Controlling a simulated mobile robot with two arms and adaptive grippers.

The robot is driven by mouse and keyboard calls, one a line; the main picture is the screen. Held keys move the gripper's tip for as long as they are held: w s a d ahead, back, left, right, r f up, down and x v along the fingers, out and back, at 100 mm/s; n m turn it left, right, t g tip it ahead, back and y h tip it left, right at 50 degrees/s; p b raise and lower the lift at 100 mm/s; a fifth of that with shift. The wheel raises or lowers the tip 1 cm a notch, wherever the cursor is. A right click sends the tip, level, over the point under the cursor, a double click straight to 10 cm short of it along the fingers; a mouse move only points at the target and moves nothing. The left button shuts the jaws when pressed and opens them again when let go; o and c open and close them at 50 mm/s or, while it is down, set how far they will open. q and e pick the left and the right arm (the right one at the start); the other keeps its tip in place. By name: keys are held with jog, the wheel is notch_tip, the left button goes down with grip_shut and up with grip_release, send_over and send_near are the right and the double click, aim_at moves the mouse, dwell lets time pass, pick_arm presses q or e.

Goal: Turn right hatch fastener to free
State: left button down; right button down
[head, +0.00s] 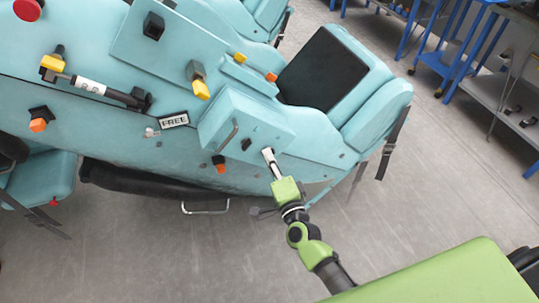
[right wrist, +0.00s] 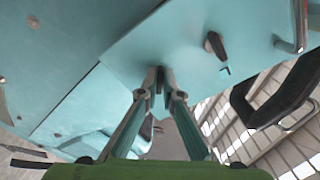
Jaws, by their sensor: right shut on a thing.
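The light-blue hatch (head: 240,112) is a raised box on the coaster car's side, with a metal handle and a small dark fastener (head: 246,144) on its face. That dark fastener also shows in the right wrist view (right wrist: 215,45), apart from my fingers. My right gripper (head: 268,154) is at the hatch's right part, its fingers shut on the right hatch fastener, which they mostly hide. In the right wrist view the fingertips (right wrist: 158,78) meet close against the blue surface. The fastener's exact angle cannot be told. A "FREE" label (head: 174,120) is left of the hatch. My left gripper is not in view.
An orange-tipped knob (head: 219,165) sticks out just below the hatch. The metal handle (head: 229,135) stands out left of the dark fastener. A seat (head: 375,115) is to the right. Open grey floor (head: 440,180) lies right of the car; blue-framed benches stand beyond.

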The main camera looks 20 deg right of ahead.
jog(key=shift+w+r+n+p, duration=0.1)
jog(key=shift+n+p, duration=0.6)
jog(key=shift+n, duration=1.1)
jog(key=shift+w+r+n+p, duration=0.1)
jog(key=shift+n+p, duration=0.6)
jog(key=shift+n, duration=1.1)
jog(key=shift+d, duration=0.1)
jog(key=c, duration=2.2)
grip_release()
jog(key=shift+f, duration=0.2)
jog(key=s, duration=1.2)
jog(key=shift+d, duration=0.15)
